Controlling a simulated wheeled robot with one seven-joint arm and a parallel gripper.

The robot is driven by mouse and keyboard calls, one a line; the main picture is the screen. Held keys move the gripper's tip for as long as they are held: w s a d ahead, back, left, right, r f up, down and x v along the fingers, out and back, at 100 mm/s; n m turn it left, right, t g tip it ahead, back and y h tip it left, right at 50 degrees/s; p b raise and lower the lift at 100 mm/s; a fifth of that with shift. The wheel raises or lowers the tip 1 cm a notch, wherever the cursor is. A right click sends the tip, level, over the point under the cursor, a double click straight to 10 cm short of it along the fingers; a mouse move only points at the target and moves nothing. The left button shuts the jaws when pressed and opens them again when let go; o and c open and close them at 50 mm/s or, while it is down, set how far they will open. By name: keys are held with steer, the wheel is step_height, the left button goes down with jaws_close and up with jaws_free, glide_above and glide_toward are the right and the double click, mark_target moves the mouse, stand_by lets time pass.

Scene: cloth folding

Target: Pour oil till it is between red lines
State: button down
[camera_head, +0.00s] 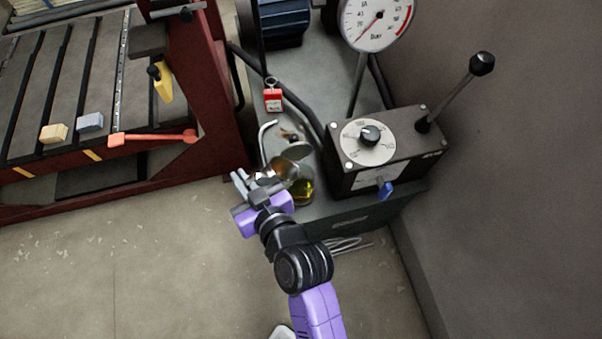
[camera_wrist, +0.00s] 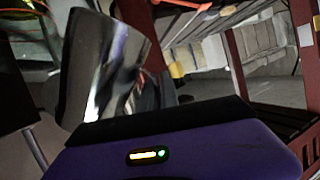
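A clear, rounded glass vessel (camera_head: 301,189) on the machine's base holds yellow-green oil. A round lid (camera_head: 296,151) stands tilted just above and behind it. My gripper (camera_head: 258,183) is left of the glass, at about its height. It appears shut on a shiny metal oil can (camera_head: 284,168), which is tilted toward the glass vessel. The can fills the left middle of the wrist view (camera_wrist: 103,70). The fingertips and any oil stream are hidden or too small to tell. Red lines on the glass cannot be made out in the head view.
A control box (camera_head: 385,150) with a dial and lever stands close right of the glass. A pressure gauge (camera_head: 377,18) is behind it. A red tag (camera_head: 273,98) and black hoses lie behind the vessel. A dark red frame (camera_head: 215,90) stands left. Floor (camera_head: 120,260) in front is clear.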

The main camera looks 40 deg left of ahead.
steer(key=r, duration=0.1)
steer(key=r+m+p, duration=0.1)
steer(key=w+r, duration=0.1)
steer(key=shift+w+d+r+m+g+y, duration=0.1)
steer(key=shift+d+r+m+g+y, duration=0.1)
steer(key=shift+d+m+g+y, duration=0.15)
steer(key=shift+a+f, duration=0.1)
steer(key=shift+f, duration=0.1)
steer(key=shift+r, duration=0.1)
steer(key=shift+r+m, duration=0.25)
steer(key=shift+w+r+m+g+y+p, duration=0.15)
steer(key=shift+r+m+g+p, duration=0.05)
steer(key=shift+r+p, duration=0.3)
steer(key=shift+w+r+m+g+y+p, duration=0.1)
steer(key=shift+w+r+m+g+p, duration=0.1)
steer(key=shift+r+p, duration=0.3)
steer(key=shift+d+r, duration=0.15)
steer(key=shift+d, duration=0.05)
steer(key=shift+s+r, duration=0.2)
steer(key=shift+s, duration=0.05)
steer(key=shift+w+r+m+p, duration=0.2)
steer(key=shift+r+m+p, duration=0.2)
steer(key=shift+m, duration=0.1)
steer(key=shift+r+y, duration=0.2)
steer(key=shift+y, duration=0.1)
stand_by(0.4)
